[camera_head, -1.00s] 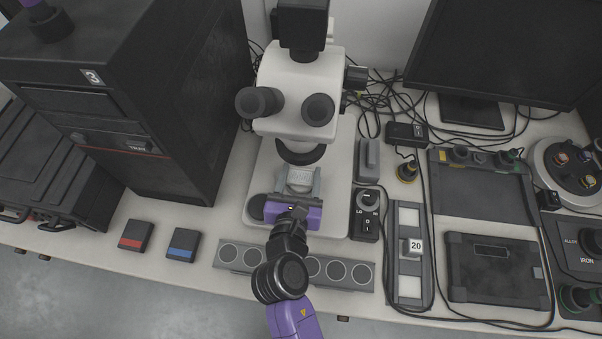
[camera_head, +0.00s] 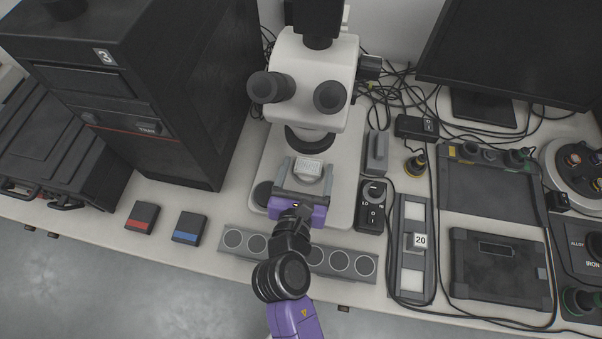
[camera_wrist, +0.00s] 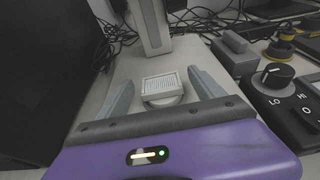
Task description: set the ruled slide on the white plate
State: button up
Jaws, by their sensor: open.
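The ruled slide (camera_head: 309,167) is a small pale block with fine dark lines on its top face. It also shows in the wrist view (camera_wrist: 162,84). It sits on the round white plate (camera_wrist: 166,102) under the microscope head; the plate's near rim shows below the slide. My gripper (camera_head: 307,169) is open, with one grey finger on each side of the slide. In the wrist view both fingers stand apart from the slide, with clear gaps. My purple gripper body is on the near side of the plate.
The microscope (camera_head: 312,75) rises directly behind and above the plate. A LO/HI dial box (camera_head: 372,205) stands right of its base. A grey strip with several round wells (camera_head: 233,240) lies in front. Red (camera_head: 142,217) and blue (camera_head: 188,228) marked boxes lie left.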

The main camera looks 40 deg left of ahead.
jog(key=v, duration=1)
jog(key=shift+b, duration=0.3)
